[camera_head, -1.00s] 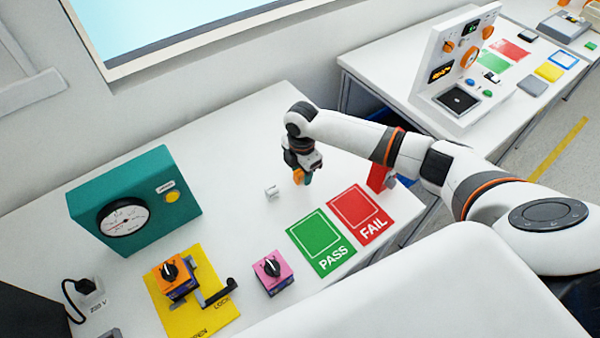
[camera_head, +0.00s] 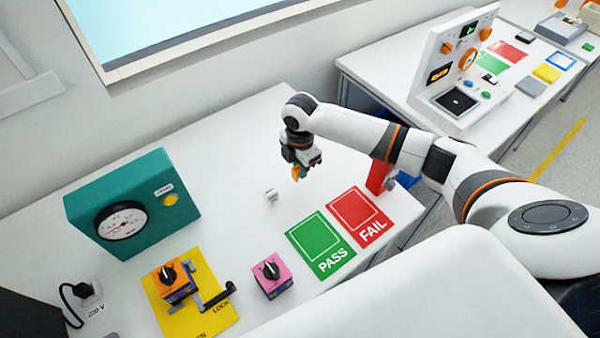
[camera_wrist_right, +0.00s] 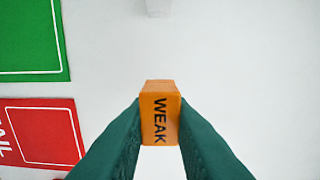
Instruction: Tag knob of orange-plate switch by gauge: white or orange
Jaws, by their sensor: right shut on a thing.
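My right gripper (camera_head: 299,174) is shut on an orange tag (camera_wrist_right: 159,112) that reads WEAK. It holds the tag above the white table, and its green fingers (camera_wrist_right: 112,145) flank the tag in the wrist view. A white tag (camera_head: 271,195) lies on the table to the left of the gripper; a white piece (camera_wrist_right: 157,7) shows at the top of the wrist view. The orange-plate switch (camera_head: 166,290) with a black knob (camera_head: 169,274) sits on the yellow mat (camera_head: 215,318). The gauge (camera_head: 122,220) is on a teal box; its reading is too small to tell. My left gripper is out of view.
A pink-plate switch (camera_head: 270,284) stands right of the mat. A black lever (camera_head: 217,296) is beside the orange-plate switch. Green PASS (camera_head: 322,243) and red FAIL (camera_head: 362,215) cards lie at the right, by a red block (camera_head: 378,178). A socket (camera_head: 90,294) is at left.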

